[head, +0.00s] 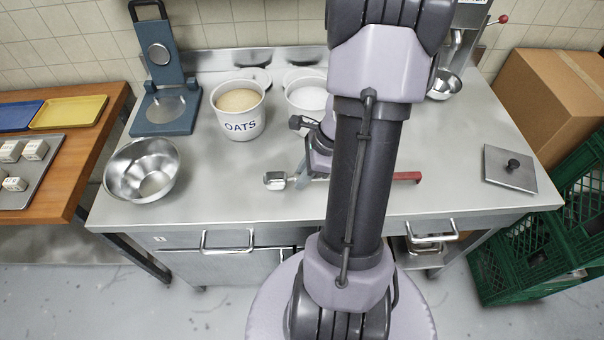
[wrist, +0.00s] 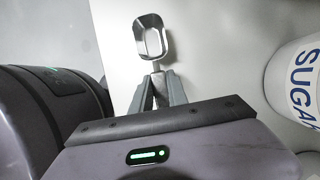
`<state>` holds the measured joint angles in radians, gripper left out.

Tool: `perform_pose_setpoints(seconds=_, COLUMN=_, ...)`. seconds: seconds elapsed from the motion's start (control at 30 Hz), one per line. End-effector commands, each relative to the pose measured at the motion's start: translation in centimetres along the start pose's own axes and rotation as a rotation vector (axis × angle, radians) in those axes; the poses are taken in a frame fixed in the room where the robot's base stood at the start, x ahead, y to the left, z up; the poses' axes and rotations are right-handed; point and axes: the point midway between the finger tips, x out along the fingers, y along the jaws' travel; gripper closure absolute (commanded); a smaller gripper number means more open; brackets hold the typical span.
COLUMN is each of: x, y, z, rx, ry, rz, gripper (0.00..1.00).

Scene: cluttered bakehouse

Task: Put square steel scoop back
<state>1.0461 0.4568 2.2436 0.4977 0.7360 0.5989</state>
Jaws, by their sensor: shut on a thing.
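The square steel scoop (head: 274,180) is near the front of the steel counter, left of my arm. My gripper (head: 304,176) is shut on it, and my arm partly hides the gripper. In the wrist view the scoop's open square bowl (wrist: 151,36) points away from my gripper (wrist: 158,82), whose fingers close on its handle end. I cannot tell whether the scoop touches the counter. The oats tub (head: 238,123) stands behind it to the left. A tub of white stuff (head: 306,97) stands behind; a tub marked SUGAR (wrist: 303,85) is at the wrist view's right.
A red-handled tool (head: 407,177) lies partly behind my arm. A square steel lid (head: 510,168) lies right. A small bowl (head: 445,85) is behind. The counter (head: 225,195) is clear left of the scoop.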

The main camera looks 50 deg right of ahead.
Motion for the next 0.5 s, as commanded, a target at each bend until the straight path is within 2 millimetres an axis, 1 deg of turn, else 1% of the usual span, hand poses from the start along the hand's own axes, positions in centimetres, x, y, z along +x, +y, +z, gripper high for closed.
perform_pose_setpoints(seconds=0.23, x=-0.13, y=-0.01, z=0.05, rx=0.000, ry=0.000, rz=0.000, gripper=1.00)
perform_pose_setpoints(seconds=0.5, x=0.36, y=-0.01, z=-0.16, rx=0.000, ry=0.000, rz=0.000, gripper=1.00)
